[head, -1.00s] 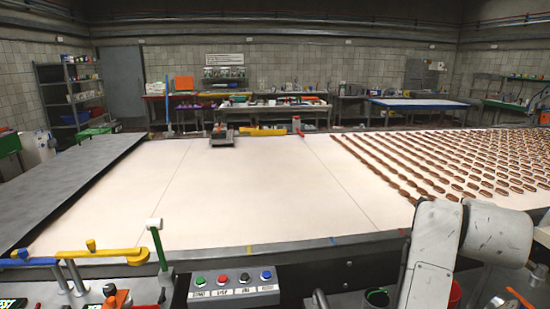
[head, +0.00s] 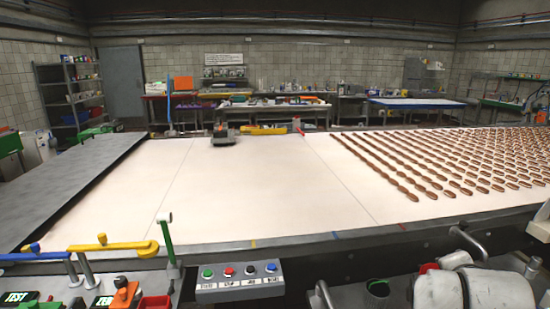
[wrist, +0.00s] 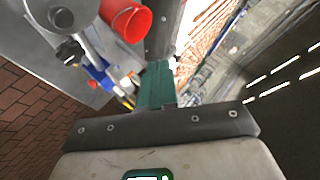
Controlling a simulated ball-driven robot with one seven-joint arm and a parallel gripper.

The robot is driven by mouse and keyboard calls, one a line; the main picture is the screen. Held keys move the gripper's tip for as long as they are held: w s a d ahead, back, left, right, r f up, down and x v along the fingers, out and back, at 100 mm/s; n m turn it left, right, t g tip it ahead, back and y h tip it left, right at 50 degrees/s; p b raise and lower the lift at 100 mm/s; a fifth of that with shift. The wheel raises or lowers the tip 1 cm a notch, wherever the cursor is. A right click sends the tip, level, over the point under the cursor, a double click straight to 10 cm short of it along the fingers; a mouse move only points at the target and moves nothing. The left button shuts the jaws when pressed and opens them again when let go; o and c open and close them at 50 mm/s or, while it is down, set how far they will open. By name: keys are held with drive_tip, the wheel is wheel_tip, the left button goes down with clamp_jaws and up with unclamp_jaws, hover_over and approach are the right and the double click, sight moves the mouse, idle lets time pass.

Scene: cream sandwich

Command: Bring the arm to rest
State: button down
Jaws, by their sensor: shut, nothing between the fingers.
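My gripper (wrist: 157,80) shows in the wrist view, with its teal fingers together and nothing between them. It points past a red bucket (wrist: 127,20) and a grey metal post. In the head view the gripper itself is not visible. Only pale, rounded links of my arm show low at the bottom right, below the front edge of the conveyor.
A wide pale conveyor (head: 240,195) fills the middle, with rows of brown biscuits (head: 460,165) on its right. A button box (head: 238,282), a green-handled lever (head: 166,240) and blue and yellow handles (head: 110,247) stand along the front. A red bucket is close to the gripper.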

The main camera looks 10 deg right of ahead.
drive_tip(key=s+a+f+n+g+y, duration=0.2)
drive_tip(key=s+a+f+n+y, duration=0.1)
drive_tip(key=s+a+f+n, duration=0.55)
drive_tip(key=s+a+f+n+g+y, duration=0.25)
drive_tip(key=s+a+f+n, duration=0.35)
drive_tip(key=s+f+n, duration=0.5)
drive_tip(key=s+f+m+g+b, duration=0.1)
drive_tip(key=s+f+g+b, duration=0.1)
drive_tip(key=s+f+b, duration=0.3)
drive_tip(key=s+d+f+m+g+b, duration=0.1)
drive_tip(key=s+f+g+b, duration=0.1)
drive_tip(key=s+f+b, duration=0.2)
drive_tip(key=s+f, duration=0.3)
drive_tip(key=f, duration=0.4)
drive_tip(key=shift+s+f+y+b, duration=0.15)
drive_tip(key=shift+f+y+b, duration=0.2)
drive_tip(key=shift+f, duration=0.05)
drive_tip(key=shift+m, duration=0.25)
